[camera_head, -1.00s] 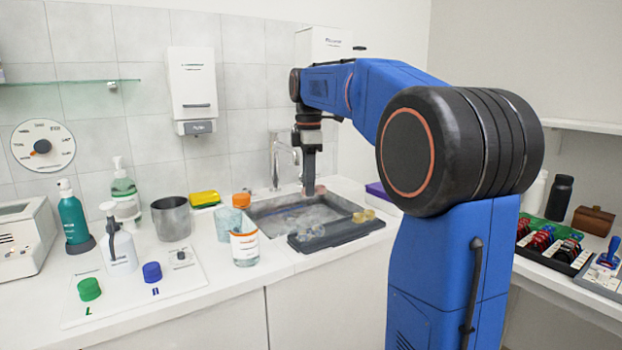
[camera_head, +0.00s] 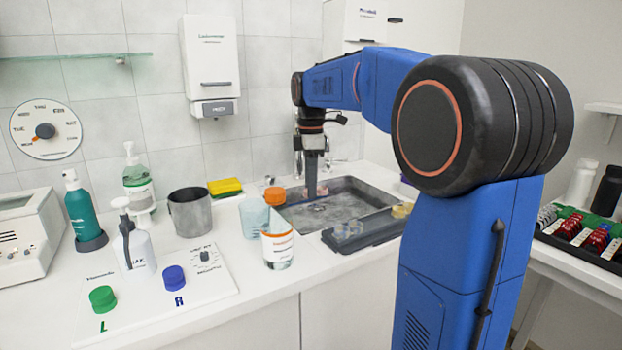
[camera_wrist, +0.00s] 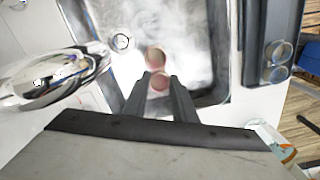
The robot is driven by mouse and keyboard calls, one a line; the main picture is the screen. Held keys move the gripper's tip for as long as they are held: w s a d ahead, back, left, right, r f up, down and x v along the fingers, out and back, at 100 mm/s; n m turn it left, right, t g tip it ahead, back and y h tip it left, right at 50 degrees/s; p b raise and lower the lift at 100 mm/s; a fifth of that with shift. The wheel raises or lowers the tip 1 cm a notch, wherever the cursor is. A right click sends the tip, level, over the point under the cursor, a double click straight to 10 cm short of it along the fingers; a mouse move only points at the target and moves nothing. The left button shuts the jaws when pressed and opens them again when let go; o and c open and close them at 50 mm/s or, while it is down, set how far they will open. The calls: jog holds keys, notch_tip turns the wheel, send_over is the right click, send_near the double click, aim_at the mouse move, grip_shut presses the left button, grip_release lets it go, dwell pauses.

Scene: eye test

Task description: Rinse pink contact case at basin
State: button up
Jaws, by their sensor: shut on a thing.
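The pink contact case (camera_wrist: 157,68) shows in the wrist view as two round wells at my fingertips. My gripper (camera_wrist: 158,88) is shut on it, and the fingers hide part of it. In the head view my gripper (camera_head: 312,190) points down into the grey basin (camera_head: 375,188) at its back left, with a small pink patch of the case (camera_head: 322,190) beside the fingertips. The basin looks wet, with whitish patches in the wrist view. The chrome tap (camera_wrist: 65,78) is left of the gripper there; in the head view my gripper partly hides it.
A dark tray (camera_head: 372,237) with a clear case and a yellowish case lies along the basin's front edge. A bottle with an orange cap (camera_head: 277,248), a bluish cup (camera_head: 254,217), a yellow sponge (camera_head: 225,186) and a metal cup (camera_head: 190,212) stand left of the basin.

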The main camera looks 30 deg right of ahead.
jog(key=shift+f, duration=4.85)
jog(key=shift+r, duration=0.15)
jog(key=shift+r, duration=5.65)
jog(key=shift+r, duration=0.1)
jog(key=shift+r, duration=1.85)
